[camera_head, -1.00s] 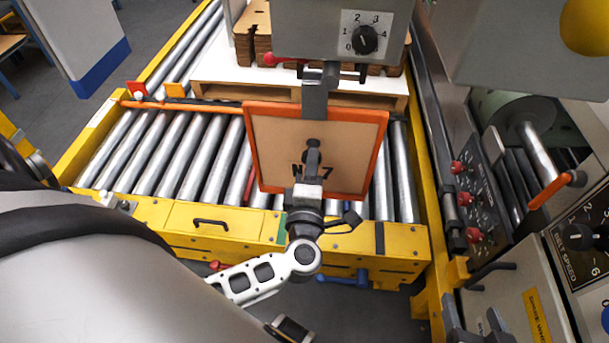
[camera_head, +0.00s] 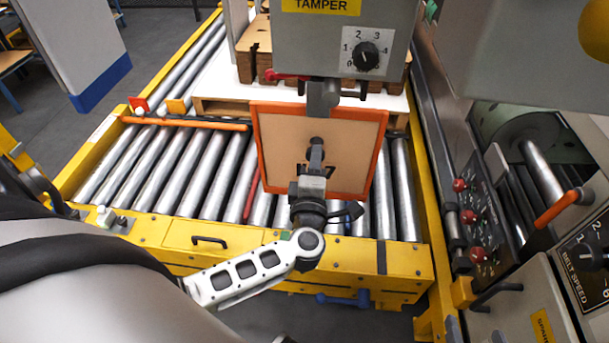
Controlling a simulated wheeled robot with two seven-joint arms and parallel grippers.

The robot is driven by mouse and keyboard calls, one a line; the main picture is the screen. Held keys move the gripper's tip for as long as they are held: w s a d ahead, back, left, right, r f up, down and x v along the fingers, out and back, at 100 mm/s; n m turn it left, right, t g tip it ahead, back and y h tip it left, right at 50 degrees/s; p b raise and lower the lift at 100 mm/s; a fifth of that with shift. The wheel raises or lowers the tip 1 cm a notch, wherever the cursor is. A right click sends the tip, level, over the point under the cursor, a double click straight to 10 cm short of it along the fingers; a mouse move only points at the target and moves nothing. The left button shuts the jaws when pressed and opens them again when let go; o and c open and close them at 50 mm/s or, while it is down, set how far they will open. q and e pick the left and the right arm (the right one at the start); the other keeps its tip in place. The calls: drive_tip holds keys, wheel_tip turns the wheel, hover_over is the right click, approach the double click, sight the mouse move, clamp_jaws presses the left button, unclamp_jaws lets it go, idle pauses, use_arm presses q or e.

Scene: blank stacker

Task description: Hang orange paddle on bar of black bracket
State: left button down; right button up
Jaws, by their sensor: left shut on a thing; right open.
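The orange paddle (camera_head: 353,143) is a tan board with an orange rim, held nearly upright above the rollers. A grey neck (camera_head: 322,98) rises over its top edge. My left gripper (camera_head: 316,158) is shut on the grip at the middle of the paddle's near face. The black bracket (camera_head: 362,91) is under the grey tamper box, with its dark bar mostly hidden behind the neck. I cannot tell whether the neck touches the bar. What look like fingertips of my open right gripper (camera_head: 472,335) show at the bottom edge, far from the paddle.
The tamper box (camera_head: 310,45) hangs above the paddle. A stack of brown boards (camera_head: 256,50) stands behind it on a pallet. The roller conveyor (camera_head: 150,160) has a yellow frame (camera_head: 395,262). Machine panels with red knobs (camera_head: 470,218) close off the right side.

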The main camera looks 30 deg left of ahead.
use_arm(q)
drive_tip(key=shift+w+a+r, duration=0.3)
drive_tip(key=shift+w+r, duration=0.2)
drive_tip(key=shift+w, duration=0.25)
drive_tip(key=shift+b+x, duration=0.75)
drive_tip(key=shift+x, duration=0.7)
drive_tip(key=shift+f+b, duration=0.4)
drive_tip(key=shift+f, duration=0.45)
drive_tip(key=shift+w+f+b, duration=0.15)
drive_tip(key=shift+f+b, duration=0.3)
drive_tip(key=shift+f, duration=0.4)
use_arm(e)
drive_tip(key=shift+w+a+f+g, duration=0.1)
drive_tip(key=shift+w+a+f, duration=0.1)
drive_tip(key=shift+f, duration=0.4)
drive_tip(key=shift+w+a+f+g, duration=0.1)
drive_tip(key=shift+a+f, duration=0.05)
drive_tip(key=shift+f, duration=0.5)
drive_tip(key=shift+w+a+f+g, duration=0.1)
drive_tip(key=shift+w+a+f, duration=0.1)
drive_tip(key=shift+f, duration=0.4)
